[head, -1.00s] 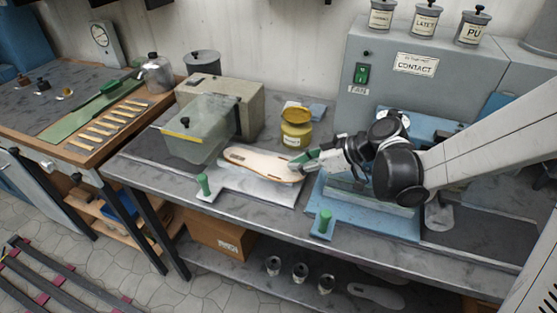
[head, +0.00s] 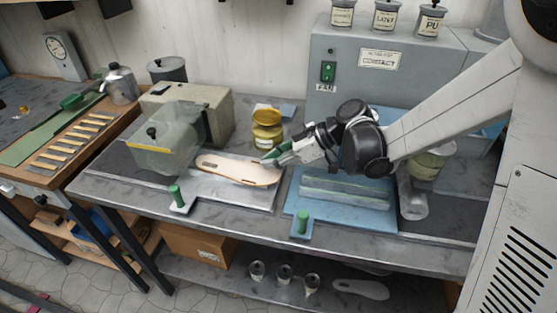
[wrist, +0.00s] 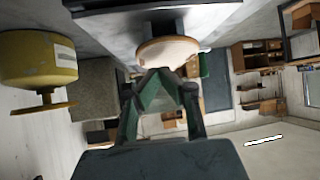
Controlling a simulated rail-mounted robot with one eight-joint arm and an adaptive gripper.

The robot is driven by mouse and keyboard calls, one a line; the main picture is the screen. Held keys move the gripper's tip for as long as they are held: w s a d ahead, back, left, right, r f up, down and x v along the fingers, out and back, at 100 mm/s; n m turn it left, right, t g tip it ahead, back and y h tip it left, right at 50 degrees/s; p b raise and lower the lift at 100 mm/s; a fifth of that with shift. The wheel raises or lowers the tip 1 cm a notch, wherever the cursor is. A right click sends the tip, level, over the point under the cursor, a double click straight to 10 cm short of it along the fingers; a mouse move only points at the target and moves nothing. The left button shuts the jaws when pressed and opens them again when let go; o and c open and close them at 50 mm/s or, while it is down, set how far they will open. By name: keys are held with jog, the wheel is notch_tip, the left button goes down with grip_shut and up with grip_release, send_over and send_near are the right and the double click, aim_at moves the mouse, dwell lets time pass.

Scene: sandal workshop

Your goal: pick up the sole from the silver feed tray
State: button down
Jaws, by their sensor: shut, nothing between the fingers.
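The pale beige sole (head: 237,168) lies flat on the silver feed tray (head: 232,193) on the bench in the head view. My gripper (head: 270,160), with green fingers, is at the sole's right end. In the wrist view the rounded end of the sole (wrist: 168,51) shows just beyond my fingertips (wrist: 163,76). The fingers come together at the tips and hold nothing. I cannot tell whether they touch the sole. The far part of the sole is hidden in the wrist view.
A yellow jar (head: 267,131) stands close behind the gripper; it also shows in the wrist view (wrist: 38,58). A clear-covered box (head: 167,138) is left of the tray. A blue tray (head: 338,214) is to the right. A green-handled post (head: 177,196) stands at the front.

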aim_at(240, 169)
jog(key=a, duration=0.5)
jog(key=a+f, duration=0.1)
jog(key=a, duration=0.1)
jog(key=shift+w+a+p, duration=0.1)
jog(key=shift+a+p, duration=0.2)
jog(key=shift+a, duration=0.1)
jog(key=shift+f+b, duration=0.25)
jog(key=shift+b, duration=0.15)
jog(key=shift+d, duration=0.1)
jog(key=shift+f, duration=0.15)
jog(key=shift+s+d+b, duration=0.25)
jog(key=shift+d+b, duration=0.2)
jog(key=shift+d, duration=0.4)
jog(key=shift+d, duration=0.1)
